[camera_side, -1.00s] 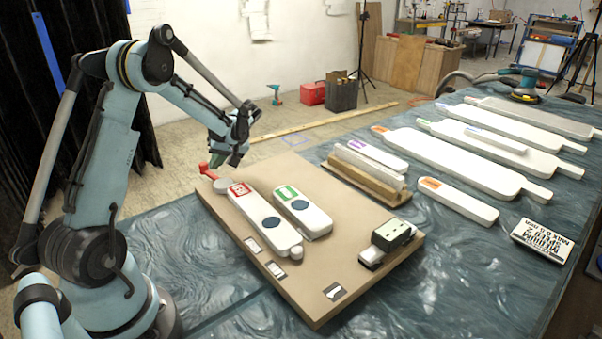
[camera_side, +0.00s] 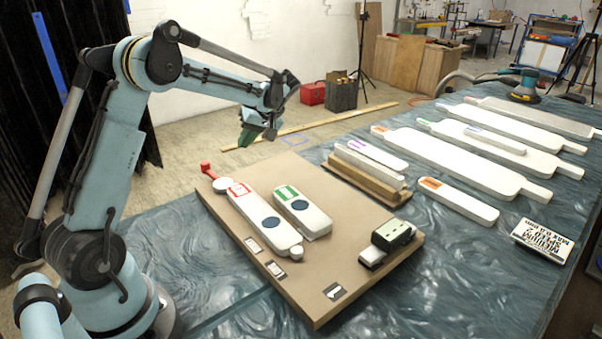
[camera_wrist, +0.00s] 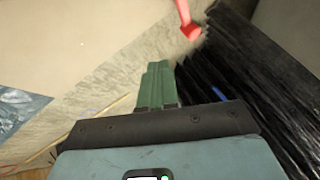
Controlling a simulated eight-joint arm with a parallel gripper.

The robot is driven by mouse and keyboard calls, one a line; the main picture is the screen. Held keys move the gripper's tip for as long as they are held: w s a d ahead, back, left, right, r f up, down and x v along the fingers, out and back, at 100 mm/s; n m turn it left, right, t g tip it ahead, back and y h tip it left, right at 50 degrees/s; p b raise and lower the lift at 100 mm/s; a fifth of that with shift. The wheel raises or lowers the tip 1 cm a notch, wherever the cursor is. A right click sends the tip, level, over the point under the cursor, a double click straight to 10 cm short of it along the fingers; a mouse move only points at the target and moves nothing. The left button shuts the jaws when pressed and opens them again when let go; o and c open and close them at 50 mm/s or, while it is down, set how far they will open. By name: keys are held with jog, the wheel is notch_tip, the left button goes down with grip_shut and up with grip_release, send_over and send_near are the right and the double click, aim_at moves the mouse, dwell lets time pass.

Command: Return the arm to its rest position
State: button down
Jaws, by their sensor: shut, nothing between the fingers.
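My gripper (camera_side: 258,131) is raised in the side view, above and behind the far left corner of the brown board (camera_side: 335,228). Its green fingers point down, are shut together and hold nothing. In the wrist view the closed green fingers (camera_wrist: 156,85) show at the centre. A red-ended handle (camera_side: 207,170) with a pale round end lies at the board's far left corner, below and left of my gripper and apart from it. The red piece also shows at the top of the wrist view (camera_wrist: 190,30).
Two white paddles, one with a red label (camera_side: 265,222) and one with a green label (camera_side: 303,213), lie on the board. A green-black block (camera_side: 391,235) sits at its right. Several white boards (camera_side: 455,160) lie on the blue table. The air around my gripper is clear.

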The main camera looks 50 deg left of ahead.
jog(key=shift+w+d+r, duration=0.15)
jog(key=shift+d+r, duration=0.2)
jog(key=shift+r, duration=0.15)
jog(key=s+d+r+m+t+h, duration=0.1)
jog(key=d+r+m+t, duration=0.15)
jog(key=d, duration=0.25)
jog(key=s+d+r+m+t, duration=0.1)
jog(key=d+m+t, duration=0.15)
jog(key=d, duration=0.25)
jog(key=s+d+r+m+t+h, duration=0.1)
jog(key=s+d+m, duration=0.1)
jog(key=d+m, duration=0.15)
jog(key=s+d+f+m+t+h, duration=0.1)
jog(key=s+d+m+t+h, duration=0.1)
jog(key=d, duration=0.4)
jog(key=s+d+f+m+t+h, duration=0.1)
jog(key=s+d+m+t+h, duration=0.1)
jog(key=s+d+m, duration=0.2)
jog(key=d, duration=0.3)
jog(key=shift+s+d+t, duration=0.15)
jog(key=shift+s+t, duration=0.15)
jog(key=shift+t, duration=0.1)
